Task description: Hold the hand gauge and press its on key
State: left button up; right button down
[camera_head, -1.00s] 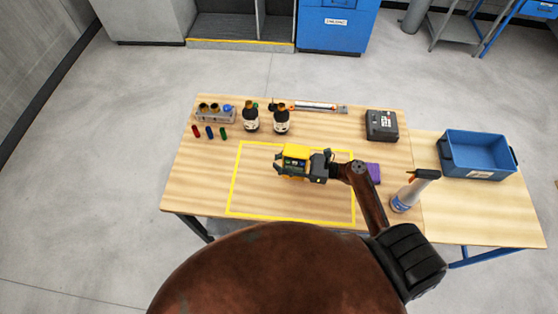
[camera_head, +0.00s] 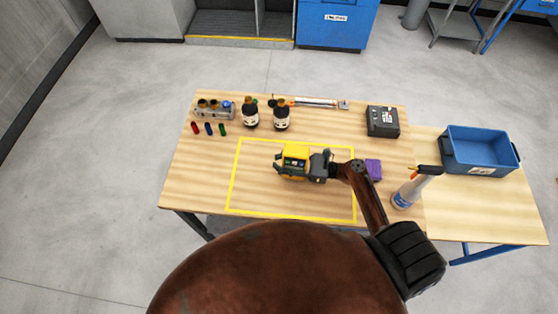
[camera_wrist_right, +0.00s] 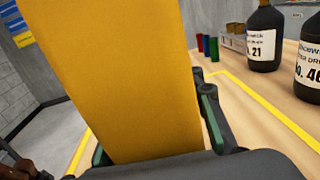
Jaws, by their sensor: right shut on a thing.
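In the right wrist view the gauge's yellow side (camera_wrist_right: 135,75) fills the middle, between the gripper's two green-padded fingers (camera_wrist_right: 155,140). The on key is too small to tell. I cannot tell whether the gauge touches the table. My left gripper is out of view in the head view.
Two dark bottles (camera_head: 281,118), a rack (camera_head: 213,110) and small coloured cylinders (camera_head: 209,129) stand at the back left. A dark box (camera_head: 382,122), a purple block (camera_head: 373,169), a spray bottle (camera_head: 408,192) and a blue crate (camera_head: 503,170) are at right. The front left is clear.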

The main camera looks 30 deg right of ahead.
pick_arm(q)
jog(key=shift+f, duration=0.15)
pick_arm(e)
jog(key=shift+f, duration=0.25)
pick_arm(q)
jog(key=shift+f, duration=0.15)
pick_arm(e)
jog(key=shift+f, duration=0.35)
pick_arm(q)
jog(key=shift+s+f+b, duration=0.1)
jog(key=shift+b, duration=0.25)
pick_arm(e)
jog(key=shift+f, duration=0.2)
jog(key=shift+s+f, duration=0.1)
jog(key=shift+f, duration=0.2)
dwell(0.3)
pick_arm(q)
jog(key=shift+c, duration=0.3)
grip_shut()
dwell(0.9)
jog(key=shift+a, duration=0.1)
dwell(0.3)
